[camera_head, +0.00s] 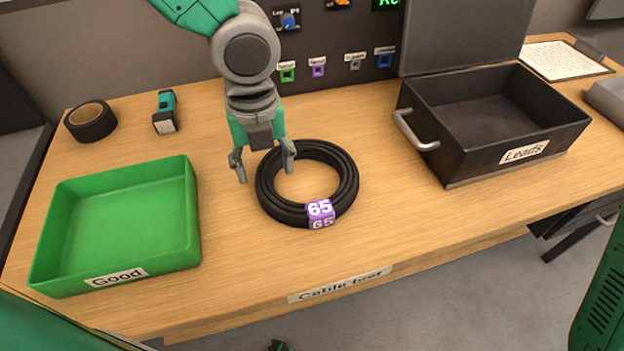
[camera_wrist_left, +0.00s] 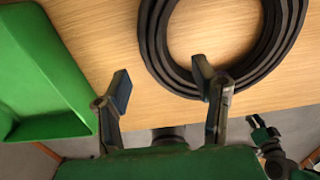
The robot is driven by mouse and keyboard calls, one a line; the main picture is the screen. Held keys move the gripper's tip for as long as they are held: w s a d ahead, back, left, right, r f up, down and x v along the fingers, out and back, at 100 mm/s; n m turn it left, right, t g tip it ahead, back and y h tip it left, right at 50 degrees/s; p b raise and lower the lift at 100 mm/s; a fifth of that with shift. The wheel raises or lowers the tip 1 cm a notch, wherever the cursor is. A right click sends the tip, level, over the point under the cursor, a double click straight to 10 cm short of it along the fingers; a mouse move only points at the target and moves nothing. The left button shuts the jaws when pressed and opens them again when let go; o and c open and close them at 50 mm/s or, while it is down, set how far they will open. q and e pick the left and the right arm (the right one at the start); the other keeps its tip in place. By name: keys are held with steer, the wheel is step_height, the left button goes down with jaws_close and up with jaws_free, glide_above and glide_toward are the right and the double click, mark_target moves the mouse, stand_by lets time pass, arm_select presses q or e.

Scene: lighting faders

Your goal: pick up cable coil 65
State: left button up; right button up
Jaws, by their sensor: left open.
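Cable coil 65 (camera_head: 347,182) is a black ring lying flat on the wooden table, with a purple tag (camera_head: 320,213) reading 65 on its near side. It also shows at the top of the left wrist view (camera_wrist_left: 155,45), cut off by the frame. My left gripper (camera_head: 263,166) is open and empty above the coil's left side. In the left wrist view its fingers (camera_wrist_left: 162,84) are spread, one overlapping the coil's rim and the other left of it. A small dark and green part at the bottom edge (camera_head: 280,346) may be my right gripper; its jaws cannot be made out.
A green tray labelled Good (camera_head: 190,225) stands left of the coil. A black open case labelled Leads (camera_head: 480,168) stands at the right. A tape roll (camera_head: 91,121) and a teal device (camera_head: 166,112) lie behind the tray. A panel with sockets (camera_head: 335,45) stands at the back.

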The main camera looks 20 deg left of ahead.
mark_target(266, 183)
arm_select(q)
steer(key=f, duration=0.1)
steer(key=a+f+b, duration=0.1)
steer(key=f, duration=0.1)
steer(key=f+b, duration=0.1)
steer(key=f, duration=0.1)
steer(key=shift+w+a, duration=0.2)
steer(key=shift+a, duration=0.1)
steer(key=shift+a+f, duration=0.1)
steer(key=shift+f, duration=0.1)
steer(key=shift+d+r, duration=0.15)
steer(key=shift+d, duration=0.1)
steer(key=shift+c, duration=0.3)
steer(key=shift+d+r, duration=0.1)
steer(key=shift+d, duration=0.3)
jaws_close()
arm_select(e)
steer(key=shift+a+f, duration=0.15)
steer(key=shift+f, duration=0.75)
